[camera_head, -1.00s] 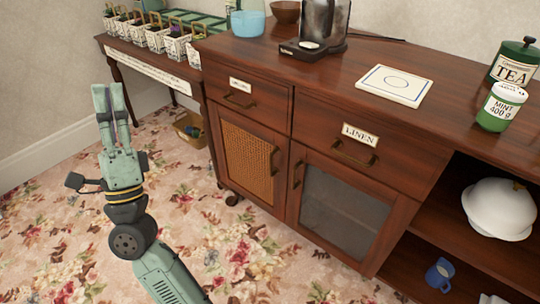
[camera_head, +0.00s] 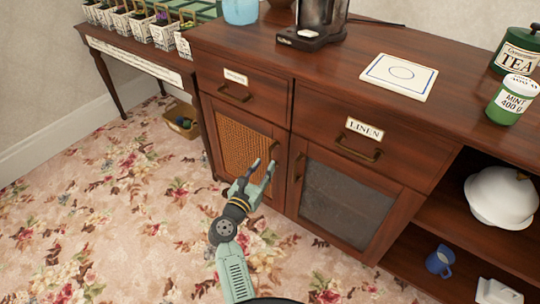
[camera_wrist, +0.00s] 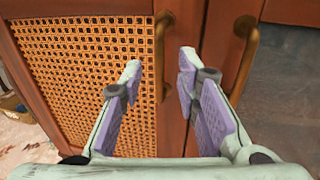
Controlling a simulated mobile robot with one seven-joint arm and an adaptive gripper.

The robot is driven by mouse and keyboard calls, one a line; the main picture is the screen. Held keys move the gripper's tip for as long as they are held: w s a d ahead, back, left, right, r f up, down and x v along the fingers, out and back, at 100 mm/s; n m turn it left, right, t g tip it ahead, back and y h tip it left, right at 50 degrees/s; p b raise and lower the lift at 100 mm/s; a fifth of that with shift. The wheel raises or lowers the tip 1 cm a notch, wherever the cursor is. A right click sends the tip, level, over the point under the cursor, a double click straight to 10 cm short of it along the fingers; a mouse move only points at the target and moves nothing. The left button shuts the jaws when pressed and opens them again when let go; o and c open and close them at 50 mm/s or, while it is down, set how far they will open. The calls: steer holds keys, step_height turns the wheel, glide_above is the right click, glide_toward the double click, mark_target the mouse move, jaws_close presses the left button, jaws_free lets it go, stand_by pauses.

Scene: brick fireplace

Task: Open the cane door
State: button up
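The cane door (camera_head: 243,146) is the left door of the wooden cabinet and is closed. Its woven orange panel also fills the left of the wrist view (camera_wrist: 85,75). Its brass handle (camera_wrist: 164,50) stands upright on the right side of the door. My gripper (camera_head: 262,168) is in front of the door, near the handle. In the wrist view, my gripper (camera_wrist: 160,70) is open, with the handle showing between its two fingertips. I cannot tell whether the fingers touch it. Nothing is held.
The glass-panelled door (camera_head: 345,203) is just right of the cane door, with its own handle (camera_wrist: 243,52) close to my right finger. Drawers with handles sit above, one labelled LINEN (camera_head: 365,129).

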mark_target(269, 158)
steer(key=x, duration=0.5)
steer(key=shift+w, duration=0.25)
steer(key=shift+c, duration=0.5)
jaws_close()
